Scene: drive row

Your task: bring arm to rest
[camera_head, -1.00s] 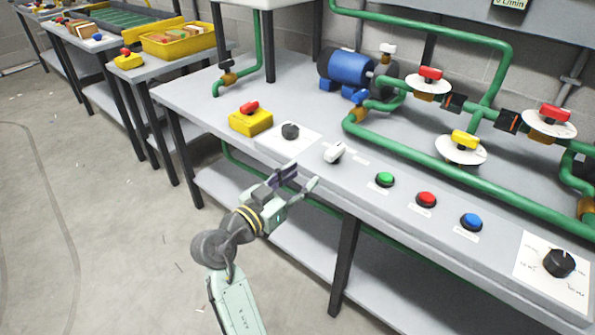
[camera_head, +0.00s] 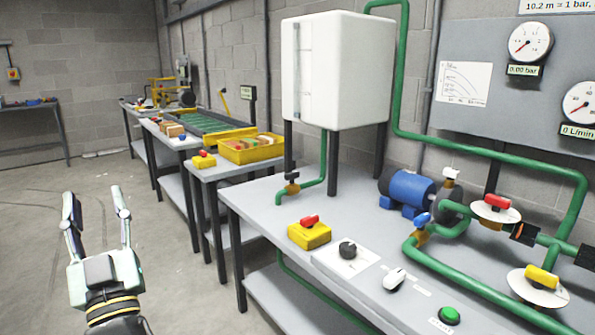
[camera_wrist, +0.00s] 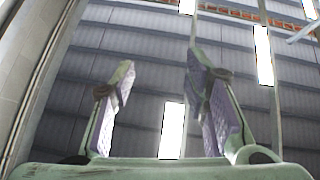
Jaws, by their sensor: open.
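My gripper (camera_head: 97,207) is at the lower left of the head view. It points up, with its two fingers apart and nothing between them. It hangs over the floor, left of the near bench (camera_head: 262,197) and apart from it. In the wrist view my gripper (camera_wrist: 160,100) also shows its two fingers spread and empty. Behind them are the ceiling and bright windows. Most of the arm below the gripper is out of the frame.
The near bench carries a yellow box with a red switch (camera_head: 310,234), a black knob (camera_head: 347,249), a blue motor (camera_head: 408,188), green pipes and a white tank (camera_head: 337,70). More benches, one with a yellow tray (camera_head: 250,150), run back along the wall. The floor (camera_head: 60,200) at left is clear.

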